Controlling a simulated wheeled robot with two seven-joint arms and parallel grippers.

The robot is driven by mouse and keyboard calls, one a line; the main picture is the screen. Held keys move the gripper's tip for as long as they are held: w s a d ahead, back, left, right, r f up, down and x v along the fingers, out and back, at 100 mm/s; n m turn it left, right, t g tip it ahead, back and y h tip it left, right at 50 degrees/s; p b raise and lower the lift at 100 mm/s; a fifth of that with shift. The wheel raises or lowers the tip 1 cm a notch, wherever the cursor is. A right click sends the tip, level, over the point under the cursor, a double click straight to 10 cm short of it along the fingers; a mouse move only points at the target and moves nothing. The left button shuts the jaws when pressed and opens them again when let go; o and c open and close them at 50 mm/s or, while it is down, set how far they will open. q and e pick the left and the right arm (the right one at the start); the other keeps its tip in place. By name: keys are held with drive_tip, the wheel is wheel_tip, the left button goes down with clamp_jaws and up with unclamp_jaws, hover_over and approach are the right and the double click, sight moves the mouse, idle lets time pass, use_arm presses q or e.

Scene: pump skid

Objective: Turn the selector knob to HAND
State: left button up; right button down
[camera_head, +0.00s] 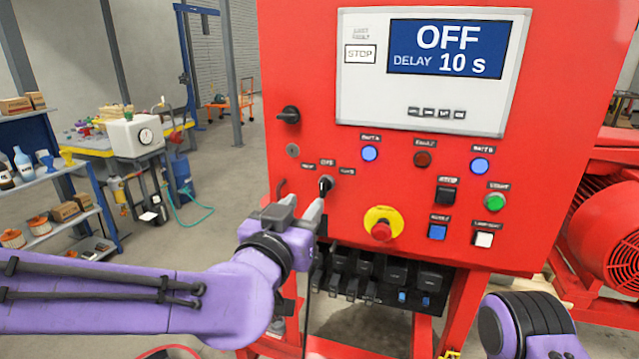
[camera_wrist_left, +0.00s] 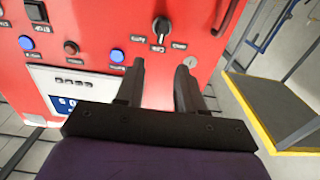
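The black selector knob (camera_head: 325,184) is on the red panel (camera_head: 330,60), below the key lock. Its pointer looks about vertical, toward the middle of three small labels; the lettering is too small to read surely. The display (camera_head: 445,48) reads OFF, DELAY 10 s. In the left wrist view, the panel appears upside down and the knob (camera_wrist_left: 160,27) stands beyond the fingertips. My left gripper (camera_head: 302,201) is open and empty, just below and left of the knob in the head view; its fingers (camera_wrist_left: 160,68) are apart. My right gripper is out of view.
A red mushroom button (camera_head: 381,230) on a yellow ring is right of and below the knob. Blue lamp (camera_head: 370,153), key lock (camera_head: 292,150) and a larger black rotary switch (camera_head: 288,115) are nearby. Black components (camera_head: 375,275) sit beneath the panel. Shelves (camera_head: 60,180) stand left.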

sight(321, 184)
use_arm(q)
drive_tip(key=p+x, duration=0.2)
drive_tip(key=x, duration=0.7)
drive_tip(key=shift+f+p, duration=0.1)
drive_tip(key=shift+p, duration=0.2)
drive_tip(key=shift+w+d+f, duration=0.1)
drive_tip(key=shift+w+d, duration=0.05)
drive_tip(key=shift+w, duration=0.35)
clamp_jaws()
drive_tip(key=shift+n, duration=0.4)
drive_tip(key=n, duration=0.2)
drive_tip(key=n+b, duration=0.1)
drive_tip(key=n, duration=0.1)
drive_tip(key=shift+w+a+f+b, duration=0.1)
drive_tip(key=shift+a+f+b, duration=0.05)
drive_tip(key=shift+a+b, duration=0.2)
drive_tip(key=n, duration=0.2)
drive_tip(key=n+b, duration=0.1)
drive_tip(key=n, duration=0.2)
drive_tip(key=shift+w+a+f+b, duration=0.1)
drive_tip(key=shift+a+f+b, duration=0.1)
drive_tip(key=shift+b, duration=0.1)
drive_tip(key=shift+r, duration=0.1)
